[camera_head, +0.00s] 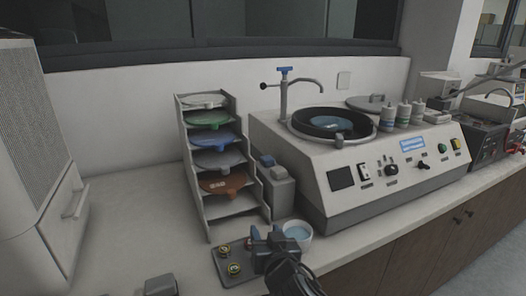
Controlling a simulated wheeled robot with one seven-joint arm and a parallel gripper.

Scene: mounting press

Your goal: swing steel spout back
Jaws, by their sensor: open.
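The steel spout (302,82) is a thin curved tube on the machine at the back left of its top. It rises from a post with a blue top handle (285,70), and its bent end hangs over the round basin. The basin (333,122) has a dark rim and a blue disc inside. My gripper (264,238) is low at the front of the bench, open, well below and in front of the spout. It is apart from the spout and overlaps the view of a small tray.
A rack (207,219) of coloured discs stands left of the machine (337,205). A small tray (232,280) and a white cup (301,232) are close to my gripper. Several bottles (403,115) stand right of the basin.

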